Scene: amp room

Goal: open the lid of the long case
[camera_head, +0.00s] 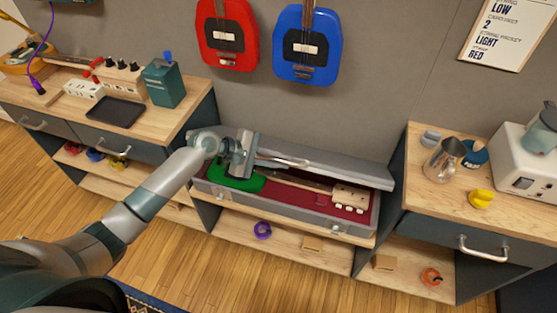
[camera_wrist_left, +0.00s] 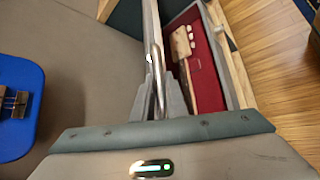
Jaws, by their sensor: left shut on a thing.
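The long grey case (camera_head: 282,212) sits on a low shelf between two cabinets. Its grey lid (camera_head: 345,172) is partly raised, tilted up along the wall side. Inside is red lining with a green-bodied guitar (camera_head: 238,178) whose pale headstock also shows in the left wrist view (camera_wrist_left: 181,42). My left gripper (camera_head: 262,158) is at the lid's front edge, shut on the metal lid handle (camera_head: 292,162). The handle shows between the fingers in the left wrist view (camera_wrist_left: 158,75). My arm hides part of the case's left end. My right gripper is not in view.
Left cabinet top (camera_head: 60,95) holds a black tray and a teal box; right cabinet top (camera_head: 425,205) holds a metal pitcher and a blender machine. Red (camera_head: 228,35) and blue (camera_head: 307,45) guitars hang on the wall above the lid. Small items lie on the shelf below.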

